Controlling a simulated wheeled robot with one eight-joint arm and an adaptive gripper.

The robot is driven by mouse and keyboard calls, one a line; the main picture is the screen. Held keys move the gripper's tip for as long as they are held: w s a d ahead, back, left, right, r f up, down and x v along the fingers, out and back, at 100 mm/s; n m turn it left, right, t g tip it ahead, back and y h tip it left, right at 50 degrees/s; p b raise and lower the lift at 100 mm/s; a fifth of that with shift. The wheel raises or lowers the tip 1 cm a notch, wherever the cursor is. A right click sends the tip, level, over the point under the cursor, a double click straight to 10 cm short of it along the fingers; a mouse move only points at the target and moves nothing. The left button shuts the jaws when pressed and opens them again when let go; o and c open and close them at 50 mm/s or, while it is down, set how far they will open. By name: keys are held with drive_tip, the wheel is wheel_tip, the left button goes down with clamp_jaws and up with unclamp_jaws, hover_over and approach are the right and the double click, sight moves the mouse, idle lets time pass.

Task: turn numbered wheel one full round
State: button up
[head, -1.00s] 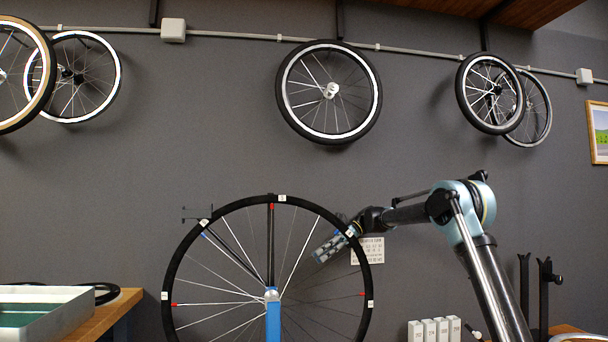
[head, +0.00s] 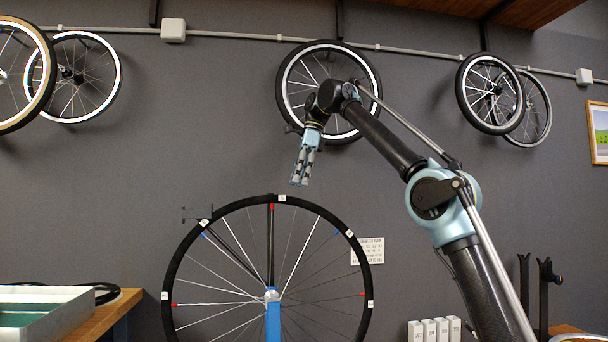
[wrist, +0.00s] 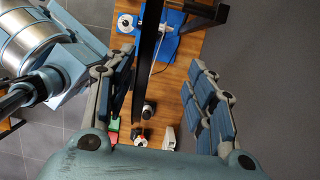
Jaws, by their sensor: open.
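The numbered wheel (head: 368,280) stands upright at the bottom middle of the head view, its lower part out of frame. It has a black tyre with several small white number tags, including a top tag (head: 282,198), and red and blue marks near the rim. Its hub sits on a blue post (head: 273,322). My gripper (head: 299,182) hangs fingers-down above the wheel's top, slightly right of the top tag. It is open and empty. In the wrist view the tyre (wrist: 149,45) shows edge-on as a dark strip between the spread fingers (wrist: 163,95), nearer the left finger.
Several wheels hang on the wall, one (head: 328,92) behind my arm. A grey tray (head: 45,312) sits on a bench at left. White numbered boxes (head: 434,330) stand at lower right. A wooden bench top (wrist: 180,85) lies below my gripper.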

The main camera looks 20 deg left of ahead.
sight(295, 201)
drive_tip(key=shift+s+d+r+t, duration=0.3)
drive_tip(key=shift+s+d+r, duration=0.4)
drive_tip(key=shift+s+r, duration=0.2)
drive_tip(key=shift+f, duration=0.1)
drive_tip(key=x, duration=0.9)
drive_tip(key=shift+f, duration=0.2)
drive_tip(key=shift+f, duration=0.1)
clamp_jaws()
